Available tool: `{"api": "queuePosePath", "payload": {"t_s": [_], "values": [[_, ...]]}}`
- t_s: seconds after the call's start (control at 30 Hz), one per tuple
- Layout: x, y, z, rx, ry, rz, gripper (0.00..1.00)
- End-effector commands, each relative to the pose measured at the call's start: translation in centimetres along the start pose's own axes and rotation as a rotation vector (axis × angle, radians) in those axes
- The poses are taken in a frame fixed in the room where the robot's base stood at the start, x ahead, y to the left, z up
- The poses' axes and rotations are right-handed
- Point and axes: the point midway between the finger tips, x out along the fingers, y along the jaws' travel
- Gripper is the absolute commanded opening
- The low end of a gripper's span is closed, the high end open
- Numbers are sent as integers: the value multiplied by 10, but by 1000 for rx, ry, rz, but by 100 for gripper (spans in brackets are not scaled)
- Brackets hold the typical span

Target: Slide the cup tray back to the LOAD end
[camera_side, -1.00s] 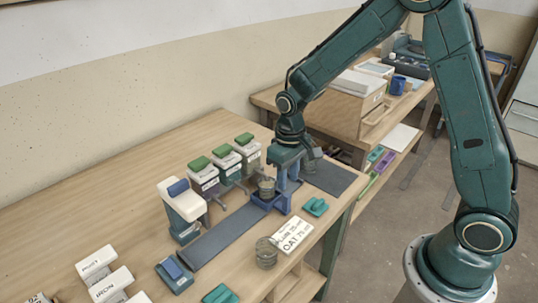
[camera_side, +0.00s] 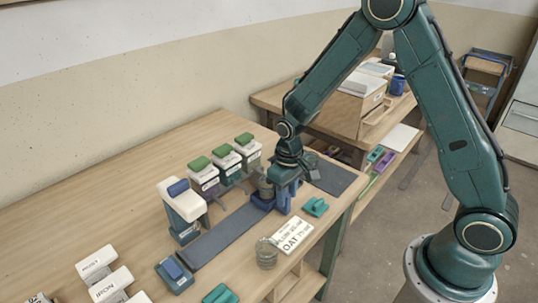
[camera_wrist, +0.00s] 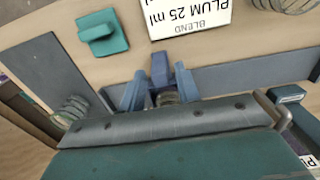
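The blue cup tray (camera_side: 260,203) sits on the dark grey track (camera_side: 222,234), toward its far right part, with a small grey ribbed cup (camera_side: 266,187) in it. My gripper (camera_side: 284,196) is lowered at the tray's right side, pointing down. In the wrist view, the tray's dark blue upright handle (camera_wrist: 159,70) stands between my two blue fingers (camera_wrist: 160,86). The fingers look apart, with a narrow gap on each side of the handle. The cup (camera_wrist: 168,97) shows partly behind the handle. My gripper hides much of the tray. No LOAD marking is readable.
Several green-topped dispensers (camera_side: 226,158) stand behind the track. A white-and-blue machine (camera_side: 183,203) and a blue block (camera_side: 174,274) stand near its left end. A blend card (camera_side: 293,235), ribbed bucket (camera_side: 266,253) and teal blocks (camera_side: 316,207) lie in front. The track left of the tray is clear.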

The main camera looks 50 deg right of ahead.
Motion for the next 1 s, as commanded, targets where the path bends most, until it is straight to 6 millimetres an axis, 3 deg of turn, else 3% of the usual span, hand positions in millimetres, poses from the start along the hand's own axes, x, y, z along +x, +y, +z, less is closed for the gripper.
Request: {"api": "queuePosePath", "payload": {"t_s": [0.03,0.2,0.47,1.0], "values": [[0,0,0,0,0,0,31],[0,0,0,0,0,0,0],[0,2,0,1,0,0,0],[-1,28,0,3,1,1,0]]}}
